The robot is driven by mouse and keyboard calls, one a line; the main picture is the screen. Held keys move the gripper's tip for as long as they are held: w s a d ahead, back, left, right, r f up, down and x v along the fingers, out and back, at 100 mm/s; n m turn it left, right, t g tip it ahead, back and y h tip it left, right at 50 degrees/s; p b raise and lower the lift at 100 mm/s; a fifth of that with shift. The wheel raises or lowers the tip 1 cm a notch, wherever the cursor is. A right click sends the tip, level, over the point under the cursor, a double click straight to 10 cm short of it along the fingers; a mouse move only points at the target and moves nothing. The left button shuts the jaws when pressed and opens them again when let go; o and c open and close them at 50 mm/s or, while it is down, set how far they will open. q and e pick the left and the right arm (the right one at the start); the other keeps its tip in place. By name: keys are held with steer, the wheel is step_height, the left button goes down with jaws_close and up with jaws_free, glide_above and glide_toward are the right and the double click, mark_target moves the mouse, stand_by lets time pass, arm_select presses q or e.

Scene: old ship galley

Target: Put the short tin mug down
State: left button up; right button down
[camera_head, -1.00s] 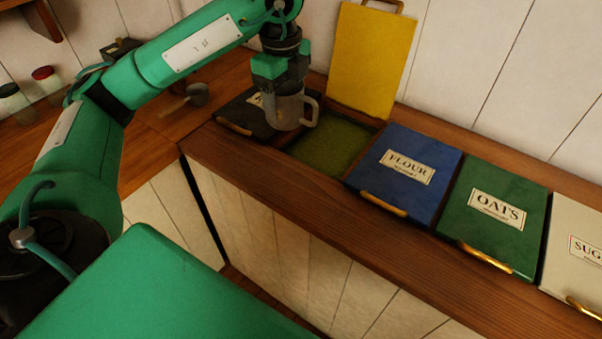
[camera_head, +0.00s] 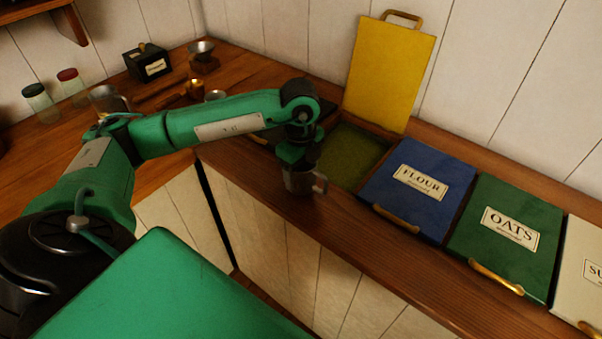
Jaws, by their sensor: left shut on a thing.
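The short tin mug (camera_head: 303,183) is a grey metal mug with its handle to the right. It is at the front strip of the wooden counter (camera_head: 345,209), in front of the open bin. My left gripper (camera_head: 299,164) points down from above and is shut on the mug; its fingers are mostly hidden. The mug is upright and its base is at or very near the wood; I cannot tell if it touches. My right gripper is not in view.
The open bin (camera_head: 350,155) holds green stuff, its yellow lid (camera_head: 390,75) raised behind. Closed blue flour (camera_head: 418,187) and green oats (camera_head: 508,232) lids lie to the right. Jars (camera_head: 40,103), a dark box (camera_head: 148,63) and metal ware stand at the back left. The counter's front edge is close to the mug.

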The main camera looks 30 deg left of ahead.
arm_select(q)
steer(key=shift+f, duration=1.15)
steer(key=o, duration=0.9)
steer(key=shift+c, duration=0.2)
steer(key=shift+o, duration=0.9)
steer(key=shift+r, duration=0.35)
step_height(320, 180, up, 4)
steer(key=shift+r+b, duration=0.1)
steer(key=shift+b, duration=0.4)
step_height(320, 180, up, 8)
steer(key=shift+f+b, duration=0.2)
steer(key=shift+b, duration=0.25)
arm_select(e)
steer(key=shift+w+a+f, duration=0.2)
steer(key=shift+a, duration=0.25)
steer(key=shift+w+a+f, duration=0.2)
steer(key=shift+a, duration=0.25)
